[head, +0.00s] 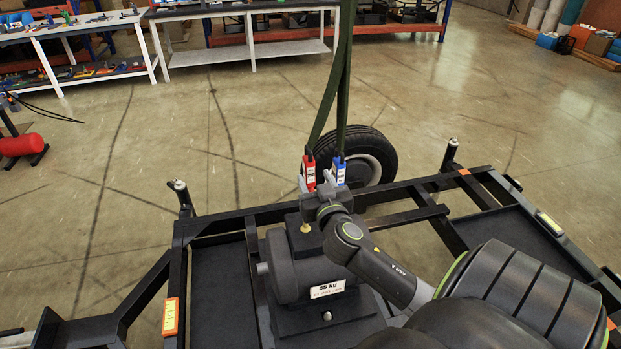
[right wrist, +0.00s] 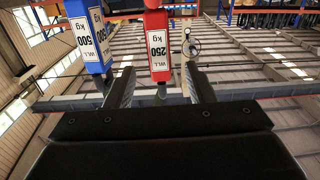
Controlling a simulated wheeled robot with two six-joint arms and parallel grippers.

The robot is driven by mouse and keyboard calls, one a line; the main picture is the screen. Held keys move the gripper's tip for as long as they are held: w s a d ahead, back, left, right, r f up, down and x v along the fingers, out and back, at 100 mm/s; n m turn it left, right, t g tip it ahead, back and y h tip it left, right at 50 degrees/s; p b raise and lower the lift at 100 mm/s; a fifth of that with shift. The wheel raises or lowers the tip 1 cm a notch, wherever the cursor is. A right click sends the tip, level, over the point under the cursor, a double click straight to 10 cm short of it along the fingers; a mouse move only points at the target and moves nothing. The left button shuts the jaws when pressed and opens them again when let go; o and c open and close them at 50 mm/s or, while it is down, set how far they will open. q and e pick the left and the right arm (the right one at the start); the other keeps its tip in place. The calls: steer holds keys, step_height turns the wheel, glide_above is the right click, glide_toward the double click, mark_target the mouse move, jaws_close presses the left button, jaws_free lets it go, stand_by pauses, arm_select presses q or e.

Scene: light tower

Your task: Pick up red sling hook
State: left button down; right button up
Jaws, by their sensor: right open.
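The red sling hook (head: 309,172) hangs from a dark green sling (head: 343,80) in the head view, left of the blue sling hook (head: 338,172). My right gripper (head: 314,185) is open just below and in front of the hooks. In the right wrist view, the red sling hook (right wrist: 157,45) with its "250 kg" label lies between the two spread fingers of my right gripper (right wrist: 162,80). The blue sling hook (right wrist: 90,35), labelled "500 kg", is outside the left finger. The red hook's lower end is partly hidden. My left gripper is not in view.
A dark motor block (head: 290,270) marked "85 KG" sits below my right gripper within the black trailer frame (head: 210,230). Workbenches (head: 250,12) stand at the back, with open floor between.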

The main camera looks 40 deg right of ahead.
mark_target(311, 170)
steer(key=shift+p+x, duration=1.05)
steer(key=shift+x, duration=1.3)
steer(key=shift+w+d, duration=0.25)
steer(key=shift+w, duration=0.1)
steer(key=shift+c, duration=0.3)
steer(key=c, duration=1)
steer(key=shift+r, duration=0.1)
jaws_close()
